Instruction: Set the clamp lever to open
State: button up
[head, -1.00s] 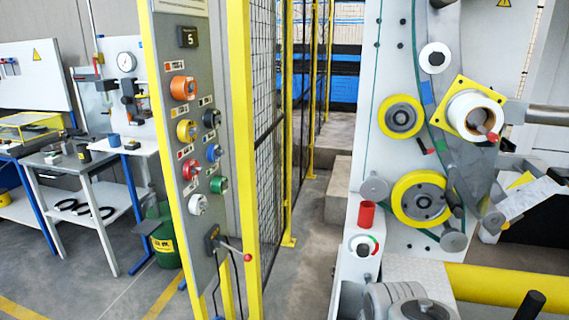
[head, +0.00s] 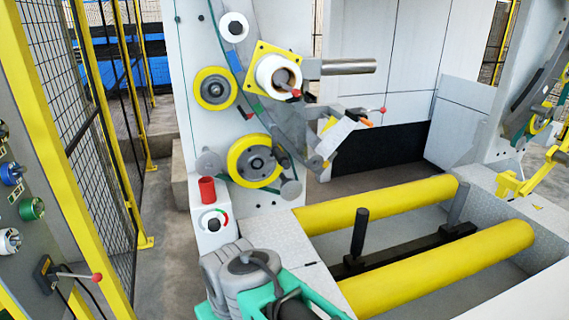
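I cannot tell for sure which handle is the clamp lever. A lever with a red knob (head: 372,110) sticks out to the right beside an orange piece and a tilted white plate on the wrapping machine. Another short red-tipped handle (head: 244,114) is on the machine's front panel, left of the white roll. A red-tipped lever (head: 80,275) sits low on the grey control panel at the left. A black upright handle (head: 360,230) stands on a dark bar between the yellow rollers. No open or shut marks are readable. My gripper is not in view; grey and green arm parts show at the bottom.
Two yellow rollers (head: 376,205) lie across the bed at the right. A red cup (head: 207,189) stands on a white post with a dial (head: 214,221). A yellow-framed mesh fence (head: 85,140) stands left of the machine, with a floor gap between.

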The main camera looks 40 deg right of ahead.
aim_at(357, 111)
jog(key=k, duration=0.5)
jog(key=z, duration=0.4)
jog(key=i, duration=0.4)
jog(key=z, duration=1.15)
jog(key=k, duration=1.05)
jog(key=z, duration=0.9)
jog(key=i, duration=1.1)
jog(key=u, duration=0.7)
jog(key=i, duration=0.6)
jog(key=u, duration=0.45)
